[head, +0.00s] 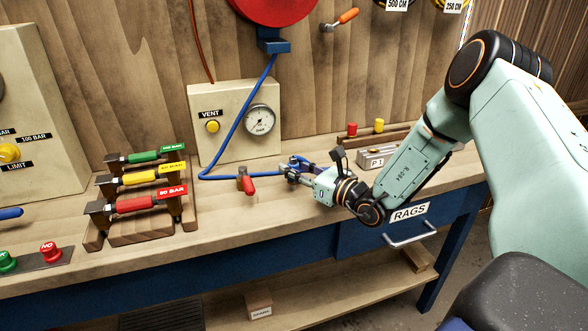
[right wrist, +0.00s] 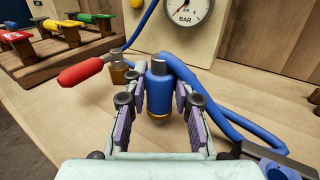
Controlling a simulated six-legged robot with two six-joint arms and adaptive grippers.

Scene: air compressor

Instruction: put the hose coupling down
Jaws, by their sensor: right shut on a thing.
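The hose coupling (right wrist: 158,92) is a blue cylinder with a dark metal tip and a brass-coloured rim. In the right wrist view it stands roughly upright between the two purple-padded fingers of my right gripper (right wrist: 158,118), which is shut on it. In the head view my right gripper (head: 288,172) is low over the workbench, and its fingers largely hide the coupling. A blue hose (head: 236,130) hangs from the red reel and loops across the bench to the gripper. My left gripper is not in view.
A red-handled valve (head: 249,186) stands just left of the gripper. A gauge panel (head: 226,146) is behind. A wooden rack (head: 141,225) with coloured handles is further left. A P1 block (head: 376,156) sits to the right. The bench front (head: 270,222) is clear.

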